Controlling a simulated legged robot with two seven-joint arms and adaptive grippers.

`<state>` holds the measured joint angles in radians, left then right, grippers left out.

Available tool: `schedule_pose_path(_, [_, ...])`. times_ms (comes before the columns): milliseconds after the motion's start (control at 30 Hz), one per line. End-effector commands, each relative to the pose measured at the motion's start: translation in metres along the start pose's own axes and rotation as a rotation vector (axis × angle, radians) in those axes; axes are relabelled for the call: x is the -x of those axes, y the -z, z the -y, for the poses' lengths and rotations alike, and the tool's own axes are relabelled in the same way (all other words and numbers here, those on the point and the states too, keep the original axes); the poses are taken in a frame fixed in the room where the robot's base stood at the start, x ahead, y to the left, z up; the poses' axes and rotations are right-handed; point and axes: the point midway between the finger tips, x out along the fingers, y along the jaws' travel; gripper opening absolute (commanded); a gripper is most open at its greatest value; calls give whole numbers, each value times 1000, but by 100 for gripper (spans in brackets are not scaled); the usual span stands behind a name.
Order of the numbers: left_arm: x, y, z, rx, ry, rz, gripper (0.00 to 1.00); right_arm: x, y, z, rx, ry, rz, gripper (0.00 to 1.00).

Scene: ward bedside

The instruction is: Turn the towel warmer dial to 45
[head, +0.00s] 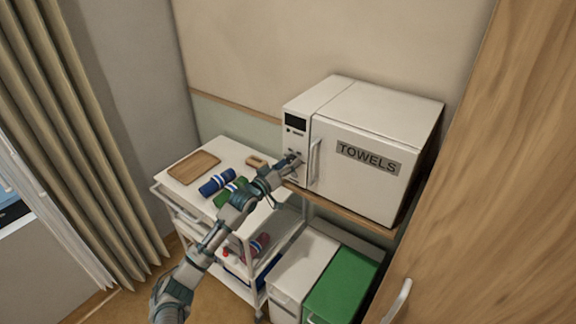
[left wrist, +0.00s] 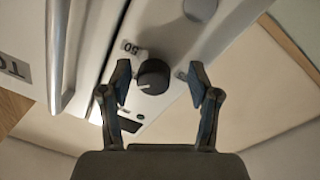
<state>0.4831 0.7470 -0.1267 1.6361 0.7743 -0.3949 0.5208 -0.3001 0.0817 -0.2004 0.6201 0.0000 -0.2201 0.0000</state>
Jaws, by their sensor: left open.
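The towel warmer (head: 345,185) is a white box marked TOWELS, with a narrow control panel left of its door in the head view. The dial (left wrist: 153,76) is a round black knob on that panel. A short white mark shows at its lower-left edge in the left wrist view. The number 50 (left wrist: 131,48) is printed upside down beside it; other markings are partly hidden. My left gripper (head: 293,162) is at the panel and hides most of the dial in the head view. In the wrist view its open fingers stand on either side of the dial, with gaps.
The warmer stands on a wooden shelf (head: 345,212), its door handle (head: 314,161) close to my gripper. A white cart (head: 213,150) with a wooden tray (head: 194,167) and rolled blue (head: 217,182) and green towels is below my arm. Green-lidded (head: 343,284) and white bins stand below.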

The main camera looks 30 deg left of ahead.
Motion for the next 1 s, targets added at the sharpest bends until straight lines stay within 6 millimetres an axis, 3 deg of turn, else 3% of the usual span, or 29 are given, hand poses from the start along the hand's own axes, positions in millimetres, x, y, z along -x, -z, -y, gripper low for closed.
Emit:
schedule_pose_path(233, [16, 0, 0, -2, 0, 0, 62, 0, 0, 0, -1, 2, -1, 40])
schedule_pose_path(700, [103, -3, 4, 2, 3, 5, 62, 0, 0, 1, -1, 2, -1, 40])
schedule_pose_path(1000, [118, -2, 3, 2, 1, 2, 62, 0, 0, 1, -1, 2, -1, 40])
